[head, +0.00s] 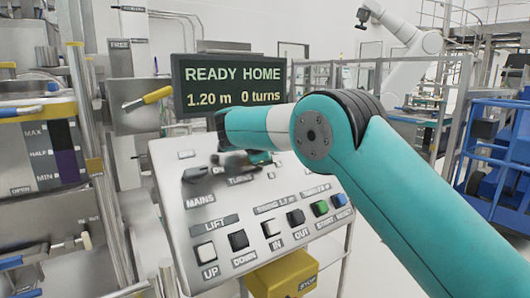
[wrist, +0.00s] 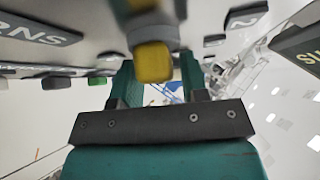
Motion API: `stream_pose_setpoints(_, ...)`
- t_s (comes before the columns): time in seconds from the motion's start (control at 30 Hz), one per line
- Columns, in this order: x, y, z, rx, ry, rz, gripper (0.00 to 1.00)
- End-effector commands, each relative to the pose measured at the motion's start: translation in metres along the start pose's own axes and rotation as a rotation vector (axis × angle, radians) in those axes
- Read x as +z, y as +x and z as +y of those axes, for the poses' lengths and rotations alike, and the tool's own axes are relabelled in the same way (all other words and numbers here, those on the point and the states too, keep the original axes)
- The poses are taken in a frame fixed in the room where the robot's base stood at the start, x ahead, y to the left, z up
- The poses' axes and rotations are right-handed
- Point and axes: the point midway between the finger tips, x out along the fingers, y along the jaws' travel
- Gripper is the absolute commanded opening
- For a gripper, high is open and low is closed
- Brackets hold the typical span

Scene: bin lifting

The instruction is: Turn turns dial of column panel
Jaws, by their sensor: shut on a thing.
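The column panel (head: 170,160) is a tilted pale grey console. My gripper (head: 245,160) is at its upper middle, by the partly covered TURNS label (head: 240,180). In the wrist view my gripper (wrist: 156,75) has its two teal fingers on either side of the turns dial (wrist: 153,62), a grey knob with a yellow end, and is shut on it. In the head view my gripper and arm hide most of the dial. The dark display (head: 230,86) above the panel reads READY HOME, 1.20 m, 0 turns.
A dark MAINS switch (head: 195,174) is left of my gripper. Below are the UP button (head: 205,252), the green START button (head: 320,208) and a yellow stop box (head: 283,274). A yellow-handled lever (head: 157,95) is at the left, blue railings (head: 490,150) at the right.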

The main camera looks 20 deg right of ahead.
Motion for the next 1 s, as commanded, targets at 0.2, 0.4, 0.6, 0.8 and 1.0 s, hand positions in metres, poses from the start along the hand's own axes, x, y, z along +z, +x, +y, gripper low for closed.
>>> stream_pose_setpoints(0.2, 0.0049, -0.0014, 0.0007, 0.109, 0.117, -0.010, 0.17)
stream_pose_setpoints(0.4, 0.0053, -0.0015, 0.0019, 0.177, 0.199, -0.010, 0.17)
stream_pose_setpoints(0.6, 0.0057, -0.0010, 0.0029, 0.214, 0.244, -0.010, 0.17)
stream_pose_setpoints(0.8, 0.0057, -0.0008, 0.0037, 0.228, 0.262, -0.010, 0.17)
stream_pose_setpoints(1.0, 0.0056, -0.0007, 0.0036, 0.228, 0.263, -0.010, 0.17)
